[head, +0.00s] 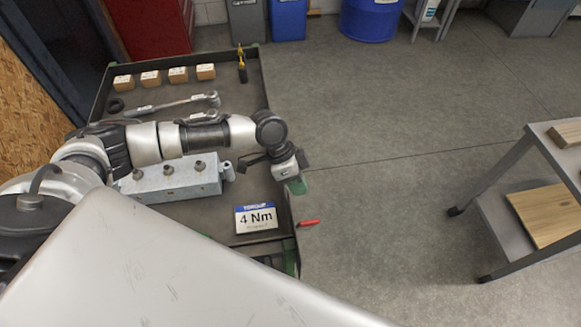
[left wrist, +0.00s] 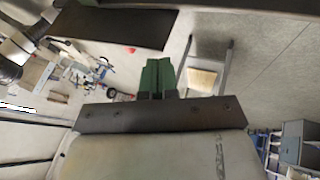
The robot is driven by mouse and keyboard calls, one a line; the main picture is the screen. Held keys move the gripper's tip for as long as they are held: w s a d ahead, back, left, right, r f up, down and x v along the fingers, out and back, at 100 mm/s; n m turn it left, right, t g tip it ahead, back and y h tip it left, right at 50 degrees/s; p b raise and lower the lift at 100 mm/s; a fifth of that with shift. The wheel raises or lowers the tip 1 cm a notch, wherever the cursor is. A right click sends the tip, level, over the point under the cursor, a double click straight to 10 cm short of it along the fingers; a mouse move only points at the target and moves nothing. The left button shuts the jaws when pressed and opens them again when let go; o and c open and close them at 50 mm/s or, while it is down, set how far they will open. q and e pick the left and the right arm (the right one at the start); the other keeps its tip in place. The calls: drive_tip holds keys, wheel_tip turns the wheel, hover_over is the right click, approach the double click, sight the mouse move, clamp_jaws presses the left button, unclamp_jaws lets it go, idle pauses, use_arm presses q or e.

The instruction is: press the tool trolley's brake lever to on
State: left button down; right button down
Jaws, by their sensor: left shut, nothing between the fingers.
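The tool trolley (head: 228,90) has a dark top with green edges and stands at left in the head view. A small red lever (head: 308,223) sticks out from its right side near the front corner; I take it to be the brake lever. A small red spot (left wrist: 131,49) in the left wrist view may be the same lever. My left gripper (head: 297,186) has green fingertips and is above the trolley's right edge, apart from the lever and beyond it. Its fingers (left wrist: 158,77) are together and empty in the left wrist view. My right gripper is not in view.
The trolley carries a grey metal block (head: 170,184), a "4 Nm" sign (head: 256,218), a wrench (head: 180,104) and several small boxes (head: 206,71). A cart with boards (head: 545,212) stands at right. The floor (head: 400,150) between is clear.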

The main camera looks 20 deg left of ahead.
sight(303, 224)
use_arm(q)
drive_tip(key=s+d+f+p, duration=0.2)
drive_tip(key=s+d+f, duration=0.1)
drive_tip(key=shift+s+d+f, duration=0.1)
drive_tip(key=shift+s, duration=0.15)
idle(0.4)
